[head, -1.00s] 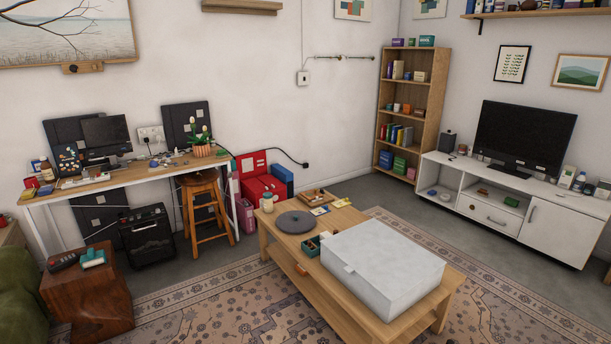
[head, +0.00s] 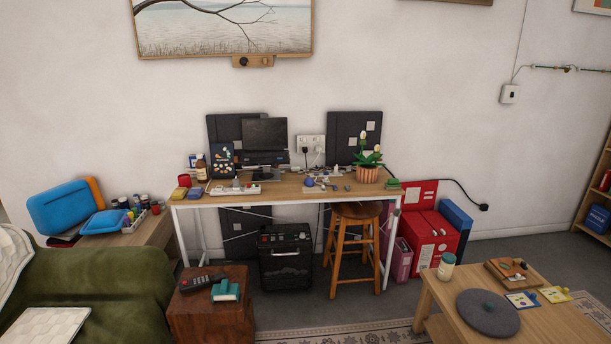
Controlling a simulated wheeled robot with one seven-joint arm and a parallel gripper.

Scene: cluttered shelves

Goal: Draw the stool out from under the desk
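The wooden stool (head: 353,240) stands upright under the right end of the desk (head: 290,188) in the head view. Its round dark seat (head: 358,210) is just below the desktop, and its legs reach the grey floor. The desk's white right front leg (head: 390,247) stands close to the stool's right side. My gripper is not in view.
A black amplifier (head: 285,257) stands left of the stool. Red boxes (head: 430,235) stand right of the desk. A wooden block table (head: 212,310) is at the front left, and a coffee table (head: 560,318) at the front right. Floor shows between them.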

